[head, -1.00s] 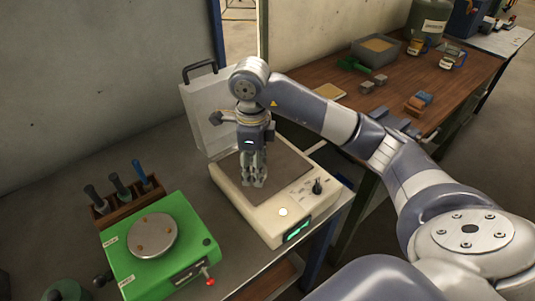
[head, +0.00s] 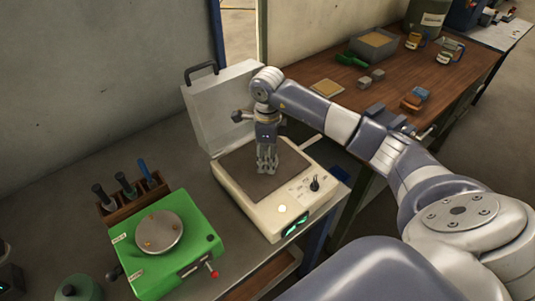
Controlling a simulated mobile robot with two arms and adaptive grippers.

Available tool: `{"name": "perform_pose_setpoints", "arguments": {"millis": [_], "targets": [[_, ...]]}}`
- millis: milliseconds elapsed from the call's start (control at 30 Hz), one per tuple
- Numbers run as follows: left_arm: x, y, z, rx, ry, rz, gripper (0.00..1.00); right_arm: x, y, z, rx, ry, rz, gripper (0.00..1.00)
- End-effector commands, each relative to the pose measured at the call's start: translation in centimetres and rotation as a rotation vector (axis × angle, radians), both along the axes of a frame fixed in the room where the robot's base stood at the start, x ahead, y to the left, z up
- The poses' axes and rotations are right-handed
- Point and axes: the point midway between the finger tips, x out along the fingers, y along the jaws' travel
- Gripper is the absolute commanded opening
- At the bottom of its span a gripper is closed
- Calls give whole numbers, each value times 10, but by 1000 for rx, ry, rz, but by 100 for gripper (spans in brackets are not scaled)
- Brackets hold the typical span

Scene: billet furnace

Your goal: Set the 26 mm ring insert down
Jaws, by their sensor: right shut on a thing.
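My right gripper (head: 266,168) points down over the dark top plate (head: 240,172) of a cream-coloured bench device. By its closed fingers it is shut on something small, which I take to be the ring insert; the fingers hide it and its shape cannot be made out. The fingertips are at or just above the plate; I cannot tell whether they touch it. My left gripper is not in the head view.
The cream device (head: 280,215) has an upright grey lid (head: 222,105), a knob and a lit display. A green device (head: 170,250) with a round metal disc stands to its left, before a wooden rack (head: 135,195) of handled tools. A wooden bench (head: 400,75) holds several items.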

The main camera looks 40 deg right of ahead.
Motion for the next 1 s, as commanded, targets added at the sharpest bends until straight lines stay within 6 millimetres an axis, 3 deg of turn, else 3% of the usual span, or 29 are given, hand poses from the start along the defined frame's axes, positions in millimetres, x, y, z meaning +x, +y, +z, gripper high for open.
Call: {"name": "perform_pose_setpoints", "arguments": {"millis": [167, 200, 267, 300, 767, 1000], "targets": [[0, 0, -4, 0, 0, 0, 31, 1, 0, -2, 0, -3, 0, 9], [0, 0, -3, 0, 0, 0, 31, 0, 0, -3, -1, -1, 0, 55], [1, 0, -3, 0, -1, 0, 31, 0, 0, -2, -1, -1, 0, 69], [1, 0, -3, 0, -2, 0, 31, 0, 0, -2, 0, 0, 0, 71], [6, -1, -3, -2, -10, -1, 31, 1, 0, 5, -1, -3, 0, 71], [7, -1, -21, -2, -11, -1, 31, 1, -1, 47, -2, -7, 0, 71]]}}
